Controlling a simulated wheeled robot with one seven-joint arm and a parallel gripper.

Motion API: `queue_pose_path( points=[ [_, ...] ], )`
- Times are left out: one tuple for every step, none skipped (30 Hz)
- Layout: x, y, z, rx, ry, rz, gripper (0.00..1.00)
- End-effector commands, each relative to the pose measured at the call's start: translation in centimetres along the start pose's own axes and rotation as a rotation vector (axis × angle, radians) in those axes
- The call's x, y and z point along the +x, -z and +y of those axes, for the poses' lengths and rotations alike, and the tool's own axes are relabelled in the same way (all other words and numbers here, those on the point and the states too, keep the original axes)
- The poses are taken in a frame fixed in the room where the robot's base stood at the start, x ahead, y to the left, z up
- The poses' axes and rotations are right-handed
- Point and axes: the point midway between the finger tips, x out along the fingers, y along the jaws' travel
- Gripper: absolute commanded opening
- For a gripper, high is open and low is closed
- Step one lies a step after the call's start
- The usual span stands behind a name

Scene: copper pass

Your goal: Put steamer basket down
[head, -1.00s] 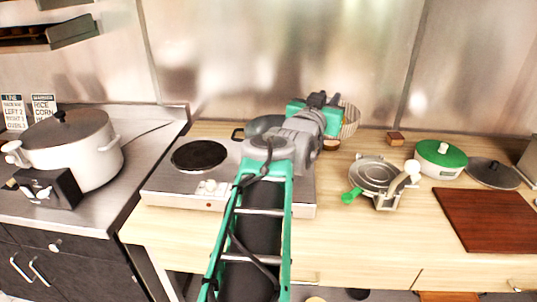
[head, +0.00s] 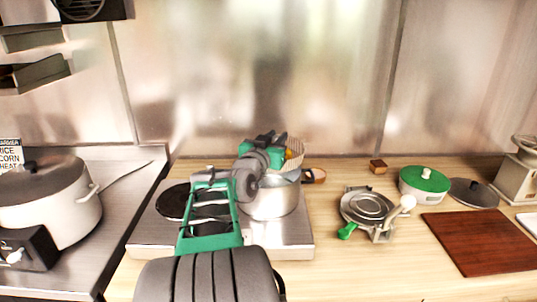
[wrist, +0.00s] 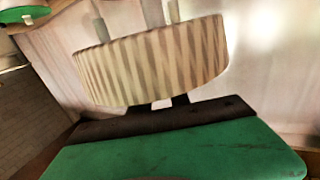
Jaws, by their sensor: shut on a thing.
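The steamer basket (head: 296,147) is pale with slatted, ribbed sides. In the head view it is partly hidden behind my gripper (head: 275,146), at the back of the hot plate (head: 292,238). In the wrist view the basket (wrist: 155,60) fills the upper middle, slightly tilted in the picture. My gripper (wrist: 165,104) is shut on its near side. The basket appears raised, above and behind a grey metal pot (head: 272,201) on the hot plate. Whether it touches the pot is hidden.
A metal press (head: 367,208) with a green handle stands right of the hot plate. Further right are a green-lidded pot (head: 424,182), a dark lid (head: 474,193) and a brown cutting board (head: 480,240). A small wooden block (head: 378,166) sits at the back. A large cooker (head: 45,200) stands left.

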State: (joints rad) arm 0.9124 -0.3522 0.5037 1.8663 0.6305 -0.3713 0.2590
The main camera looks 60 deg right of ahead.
Motion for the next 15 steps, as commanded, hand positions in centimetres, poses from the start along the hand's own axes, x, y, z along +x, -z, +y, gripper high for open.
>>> queue_pose_path(
  points=[
    [0.5,-1.2,-0.9,-0.006,0.003,-0.005,0.00],
    [0.8,-1.8,-1.3,-0.005,0.003,-0.006,0.00],
    [1.2,-2.5,-1.7,-0.005,0.003,-0.004,0.00],
    [1.4,-2.9,-2.0,-0.003,0.003,-0.003,0.00],
    [1.6,-3.2,-2.2,-0.003,0.003,-0.002,0.00],
    [1.7,-3.5,-2.5,-0.001,0.003,-0.001,0.00],
    [1.8,-3.8,-2.7,-0.001,0.003,0.000,0.00],
    [1.9,-4.0,-2.8,-0.001,0.003,-0.001,0.00],
    [2.1,-4.4,-3.1,-0.002,0.004,-0.001,0.00],
    [2.2,-4.9,-3.3,-0.003,0.004,-0.003,0.00],
    [2.2,-5.4,-3.2,-0.002,0.004,-0.002,0.00],
    [2.2,-6.2,-3.1,-0.004,0.002,-0.004,0.00],
    [2.2,-6.8,-3.1,-0.003,0.002,-0.003,0.00],
    [2.2,-7.2,-3.1,-0.003,0.003,-0.002,0.00],
    [2.2,-7.5,-3.1,-0.001,0.003,-0.001,0.00]
  ],
)
